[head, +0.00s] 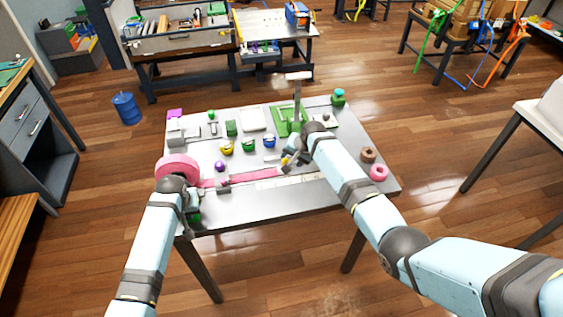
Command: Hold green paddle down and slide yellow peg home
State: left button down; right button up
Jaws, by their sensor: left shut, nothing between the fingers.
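A green plate (280,118) with an upright grey post (297,92) stands at the back right of the grey table; I cannot tell whether this is the green paddle. A small yellow piece (285,160) shows by my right gripper (288,166); I cannot tell whether it is the yellow peg or touches the fingers. My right gripper points down-left over the table's middle right, its fingers too small to read. My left gripper (193,213) is shut and empty at the table's front left corner, below a pink roll (177,167). The wrist partly hides the roll.
A pink strap (245,179) runs across the table (290,202). Yellow, green and blue cup-like pieces (248,145) stand behind it. A purple ball (219,166) is at left, brown and pink rings (378,173) at right. The front strip looks clear.

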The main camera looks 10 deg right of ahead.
aim_at(286, 161)
jog(key=s+m+t+y, duration=0.1)
jog(key=m, duration=0.3)
jog(key=s+m+t+y, duration=0.1)
jog(key=m, duration=0.3)
jog(key=s+f+m+t+y, duration=0.1)
jog(key=m+t, duration=0.1)
jog(key=m, duration=0.2)
jog(key=shift+s+a, duration=0.35)
jog(key=s+d+m+t, duration=0.1)
jog(key=m, duration=0.2)
jog(key=s+d+m+t, duration=0.1)
jog(key=m, duration=0.2)
jog(key=s+d+m+t, duration=0.1)
jog(key=m, duration=0.2)
jog(key=shift+r+m, duration=0.4)
jog(key=w+a+f, duration=0.1)
jog(key=w, duration=0.2)
jog(key=w+a+f+m, duration=0.1)
jog(key=w+f, duration=0.1)
jog(key=w, duration=0.1)
jog(key=w+a+f+m+t, duration=0.1)
jog(key=w+a, duration=0.1)
jog(key=w, duration=0.1)
jog(key=shift+w+f, duration=0.15)
jog(key=shift+w, duration=0.1)
